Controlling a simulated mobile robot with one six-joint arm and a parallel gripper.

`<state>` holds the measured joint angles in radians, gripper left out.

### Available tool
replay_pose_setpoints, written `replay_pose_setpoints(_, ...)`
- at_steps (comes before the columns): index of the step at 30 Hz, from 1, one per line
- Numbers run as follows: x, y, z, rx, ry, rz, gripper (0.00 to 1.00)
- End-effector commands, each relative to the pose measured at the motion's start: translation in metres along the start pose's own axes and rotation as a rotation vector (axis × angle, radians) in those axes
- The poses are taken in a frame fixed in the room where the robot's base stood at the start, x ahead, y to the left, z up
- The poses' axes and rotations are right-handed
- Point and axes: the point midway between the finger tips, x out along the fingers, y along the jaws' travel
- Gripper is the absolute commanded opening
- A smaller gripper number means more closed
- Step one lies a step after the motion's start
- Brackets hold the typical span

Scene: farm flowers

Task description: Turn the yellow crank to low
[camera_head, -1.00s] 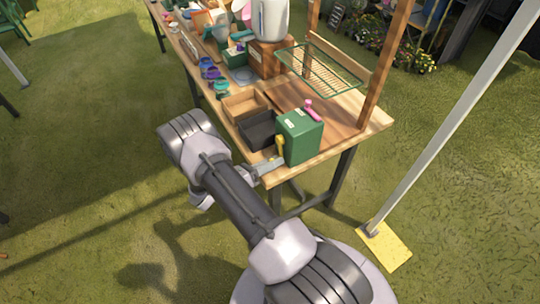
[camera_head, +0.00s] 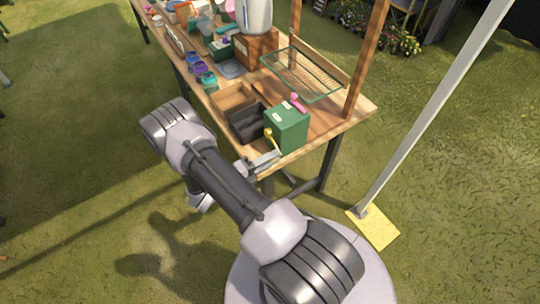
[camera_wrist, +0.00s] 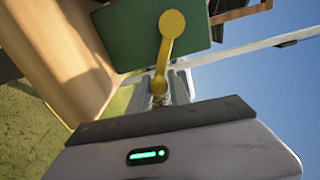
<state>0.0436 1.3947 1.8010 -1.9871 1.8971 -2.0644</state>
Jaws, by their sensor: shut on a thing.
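A green box (camera_head: 288,128) stands on the near right corner of the wooden table. The yellow crank (camera_head: 269,136) is on the box's side facing my arm. In the wrist view the crank (camera_wrist: 171,28) has a round hub on the green face (camera_wrist: 130,35), and its arm runs down in the picture to a handle between my fingers. My gripper (camera_wrist: 162,88) is shut on that handle. In the head view my gripper (camera_head: 266,160) is beside the box at the table's edge. No low mark is readable.
A dark tray (camera_head: 246,122) and a wooden tray (camera_head: 233,97) lie beside the box. A green wire rack (camera_head: 301,74) is behind it, near a wooden post (camera_head: 366,60). A grey pole (camera_head: 430,110) stands on the grass at right.

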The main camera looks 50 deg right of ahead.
Motion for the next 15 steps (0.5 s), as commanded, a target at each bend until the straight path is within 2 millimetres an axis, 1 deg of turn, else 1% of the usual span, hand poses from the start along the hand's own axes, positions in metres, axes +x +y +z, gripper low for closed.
replay_pose_setpoints(6, -0.0004, -0.0072, -0.0016, -0.095, -0.004, 0.002, 0.0)
replay_pose_setpoints(15, -0.0004, -0.0097, -0.0028, -0.148, -0.004, 0.002, 0.0)
